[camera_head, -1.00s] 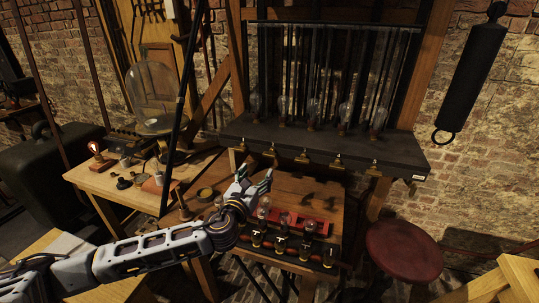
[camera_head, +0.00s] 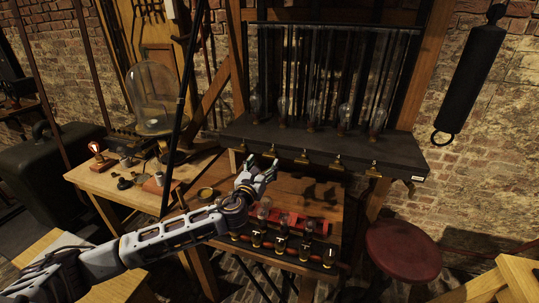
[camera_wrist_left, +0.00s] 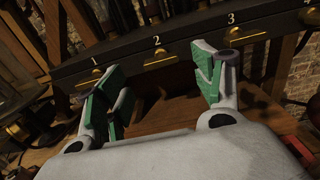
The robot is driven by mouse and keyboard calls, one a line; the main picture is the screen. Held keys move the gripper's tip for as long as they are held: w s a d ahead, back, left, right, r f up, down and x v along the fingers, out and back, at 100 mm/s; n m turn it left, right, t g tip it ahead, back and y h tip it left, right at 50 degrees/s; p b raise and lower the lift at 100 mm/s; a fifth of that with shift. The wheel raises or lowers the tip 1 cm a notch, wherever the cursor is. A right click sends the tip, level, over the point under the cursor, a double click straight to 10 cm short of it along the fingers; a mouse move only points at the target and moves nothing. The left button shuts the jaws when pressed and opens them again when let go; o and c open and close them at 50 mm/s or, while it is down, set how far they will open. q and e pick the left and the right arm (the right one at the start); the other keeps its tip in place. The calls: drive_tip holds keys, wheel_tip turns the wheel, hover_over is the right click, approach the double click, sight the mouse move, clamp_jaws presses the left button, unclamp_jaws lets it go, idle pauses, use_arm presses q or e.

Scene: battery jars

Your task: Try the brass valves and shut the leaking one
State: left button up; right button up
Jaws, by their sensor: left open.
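A dark shelf (camera_head: 400,150) carries a row of several brass valves along its front edge. In the left wrist view, brass valve 1 (camera_wrist_left: 88,84), valve 2 (camera_wrist_left: 160,62) and valve 3 (camera_wrist_left: 245,38) sit under white numbers; valve 4 is cut off at the right edge. My left gripper (camera_head: 261,167) is open and empty, below the shelf's front edge near the second valve from the left (camera_head: 271,152). In the left wrist view its green-padded fingers (camera_wrist_left: 160,85) spread either side of valve 2, apart from it. I cannot tell which valve leaks. My right gripper is not in view.
Glass bulbs (camera_head: 345,112) stand on the shelf. Below, a wooden bench holds a red block (camera_head: 313,224) and a rack of small jars (camera_head: 280,244). A glass dome (camera_head: 156,95) and lit lamp (camera_head: 95,148) stand left. A red stool (camera_head: 402,250) stands right.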

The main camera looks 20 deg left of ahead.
sight(268, 156)
use_arm(q)
drive_tip(key=shift+w+d+p, duration=0.1)
drive_tip(key=shift+w+p, duration=0.3)
drive_tip(key=shift+w, duration=3.3)
drive_tip(key=c, duration=1)
